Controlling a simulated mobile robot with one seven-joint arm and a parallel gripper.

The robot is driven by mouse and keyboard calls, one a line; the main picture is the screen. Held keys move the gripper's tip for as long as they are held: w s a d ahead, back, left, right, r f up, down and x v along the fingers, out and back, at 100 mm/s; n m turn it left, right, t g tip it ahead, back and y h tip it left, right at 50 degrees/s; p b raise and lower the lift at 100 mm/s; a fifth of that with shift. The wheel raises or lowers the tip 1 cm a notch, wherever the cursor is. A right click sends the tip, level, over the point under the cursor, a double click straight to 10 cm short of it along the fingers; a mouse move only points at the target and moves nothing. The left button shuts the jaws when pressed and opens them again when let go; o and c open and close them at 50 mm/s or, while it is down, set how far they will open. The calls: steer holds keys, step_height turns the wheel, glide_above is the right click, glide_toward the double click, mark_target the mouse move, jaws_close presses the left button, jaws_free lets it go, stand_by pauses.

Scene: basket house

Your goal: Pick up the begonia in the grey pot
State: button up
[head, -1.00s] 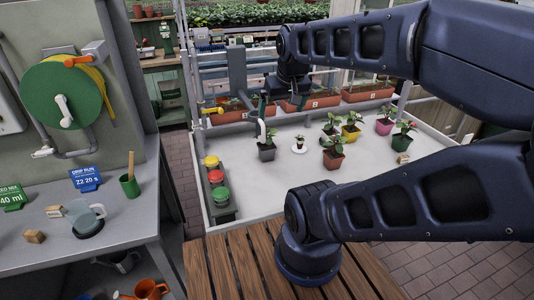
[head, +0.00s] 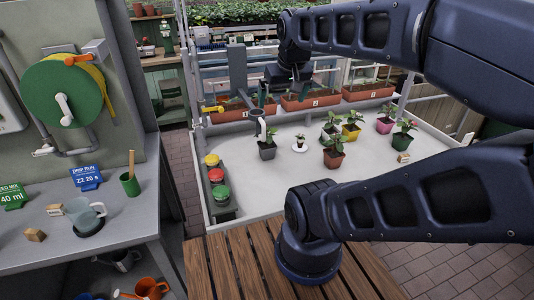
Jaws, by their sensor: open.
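The begonia (head: 269,135) has green leaves and stands upright in a small dark grey pot (head: 267,152), at the left of the white bench top (head: 300,185). A pale upright spout-like part shows right beside its leaves, on the left. My gripper (head: 267,94) is open, in the air above and behind the begonia in the picture, apart from it. No object shows between its fingers, though they are small and dark at this distance.
Small plants in terracotta (head: 333,158), yellow (head: 351,133), pink (head: 384,125) and green (head: 400,141) pots stand to the right. Coloured buttons (head: 216,176) line the left edge. Troughs (head: 310,101) stand behind.

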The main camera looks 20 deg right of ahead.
steer(key=w+d+r+n+g, duration=0.1)
steer(key=w+r+n, duration=0.3)
steer(key=w, duration=0.6)
steer(key=w+d+r+n+g, duration=0.1)
steer(key=w+d+r+n, duration=0.15)
steer(key=w+n, duration=0.45)
steer(key=n+g, duration=0.3)
steer(key=n, duration=0.4)
glide_above(267, 147)
steer(key=f, duration=2.7)
steer(key=w+f, duration=0.1)
steer(key=f, duration=1.3)
steer(key=shift+d+f, duration=0.1)
steer(key=shift+d, duration=0.1)
step_height(267, 147, down, 5)
steer(key=shift+s+a+f, duration=0.1)
steer(key=shift+s+f, duration=0.1)
steer(key=shift+f, duration=1.15)
steer(key=shift+s+a+f, duration=0.1)
steer(key=shift+s+f, duration=0.1)
steer(key=shift+f, duration=1.15)
steer(key=c, duration=1.2)
